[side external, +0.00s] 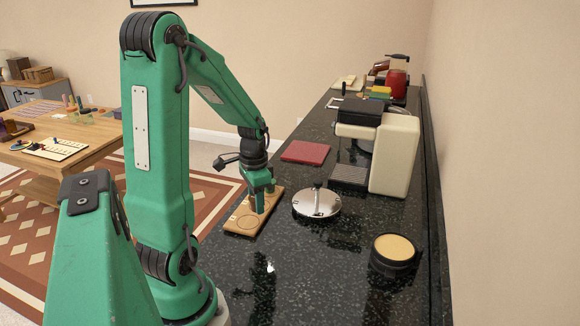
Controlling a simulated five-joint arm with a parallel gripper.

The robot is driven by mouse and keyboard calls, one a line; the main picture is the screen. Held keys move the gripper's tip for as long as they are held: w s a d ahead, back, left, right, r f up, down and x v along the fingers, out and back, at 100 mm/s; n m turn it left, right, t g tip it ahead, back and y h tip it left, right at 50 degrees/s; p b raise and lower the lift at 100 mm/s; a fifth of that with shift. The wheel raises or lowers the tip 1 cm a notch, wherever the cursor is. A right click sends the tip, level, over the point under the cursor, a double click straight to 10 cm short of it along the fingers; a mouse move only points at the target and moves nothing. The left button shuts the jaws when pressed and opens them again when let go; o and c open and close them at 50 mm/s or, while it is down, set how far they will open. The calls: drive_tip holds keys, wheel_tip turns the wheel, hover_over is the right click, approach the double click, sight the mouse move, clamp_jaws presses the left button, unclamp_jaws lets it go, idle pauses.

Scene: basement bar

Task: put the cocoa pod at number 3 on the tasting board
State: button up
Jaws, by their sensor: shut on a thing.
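The tasting board (238,224) is a light wooden board with round outlines, lying on the dark counter at the middle of the side external view. Its numbers are too small to read. My gripper (261,206) points down over the board and is shut on the cocoa pod (253,203). Only a small brown part of the pod shows between the fingers. It is low over the board, but I cannot tell whether it touches it. I cannot tell which number it is over.
A round silver lid or dish (317,204) lies just right of the board. A red mat (305,152) lies behind, and a cream coffee machine (396,155) stands at back right. A dark round container (394,251) is at front right. The front counter is mostly clear.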

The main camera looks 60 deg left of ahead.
hover_over(248, 222)
wheel_tip(248, 222, down, 3)
drive_tip(key=shift+r, duration=0.1)
drive_tip(key=shift+f, duration=2)
drive_tip(key=shift+f, duration=0.15)
drive_tip(key=o, duration=1)
drive_tip(key=shift+c, duration=0.2)
drive_tip(key=shift+r, duration=0.2)
wheel_tip(248, 222, up, 12)
